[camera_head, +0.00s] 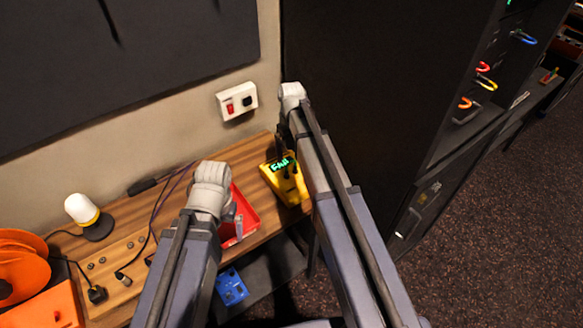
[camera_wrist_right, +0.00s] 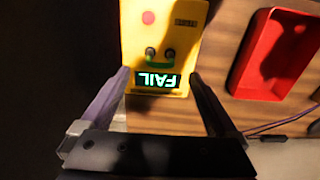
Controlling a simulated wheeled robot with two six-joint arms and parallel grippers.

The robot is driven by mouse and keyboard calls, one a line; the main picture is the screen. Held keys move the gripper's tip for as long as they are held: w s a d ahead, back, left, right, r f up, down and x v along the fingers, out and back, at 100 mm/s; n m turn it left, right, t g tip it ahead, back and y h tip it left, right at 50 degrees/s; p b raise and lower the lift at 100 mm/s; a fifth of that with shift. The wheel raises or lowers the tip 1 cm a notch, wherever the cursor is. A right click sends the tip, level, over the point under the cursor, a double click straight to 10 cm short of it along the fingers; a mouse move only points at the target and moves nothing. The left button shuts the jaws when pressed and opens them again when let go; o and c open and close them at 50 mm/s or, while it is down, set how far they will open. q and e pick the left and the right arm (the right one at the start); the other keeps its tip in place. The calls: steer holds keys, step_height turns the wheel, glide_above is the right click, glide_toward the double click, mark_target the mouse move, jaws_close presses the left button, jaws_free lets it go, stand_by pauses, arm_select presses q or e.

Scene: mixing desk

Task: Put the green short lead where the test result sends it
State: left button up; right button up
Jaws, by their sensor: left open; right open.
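The yellow tester (camera_head: 288,186) stands on the wooden desk, and its lit display reads FAIL; it also shows in the right wrist view (camera_wrist_right: 185,30). The green short lead (camera_wrist_right: 160,66) is a small green curve between the tester's two dark sockets, just beside the display. My right gripper (camera_wrist_right: 160,77) is open, with one finger on each side of the lead and display, not closed on anything. In the head view its tips are mostly hidden by my arm. My left gripper (camera_head: 236,216) is open and empty over the red tray (camera_head: 252,222).
A blue holed piece (camera_head: 232,287) lies below the desk edge. An orange reel (camera_head: 20,262), an orange box (camera_head: 50,306) and a white-topped lamp (camera_head: 82,209) stand at left. Coloured leads (camera_head: 484,76) hang on the dark rack at right. A switch box (camera_head: 237,101) is on the wall.

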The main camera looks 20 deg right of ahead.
mark_target(291, 164)
step_height(291, 164, down, 9)
steer(key=b, duration=0.8)
steer(key=shift+r, duration=0.2)
stand_by(0.4)
jaws_close()
stand_by(0.7)
steer(key=shift+r, duration=0.2)
steer(key=shift+r+p, duration=2.9)
steer(key=shift+p, duration=0.1)
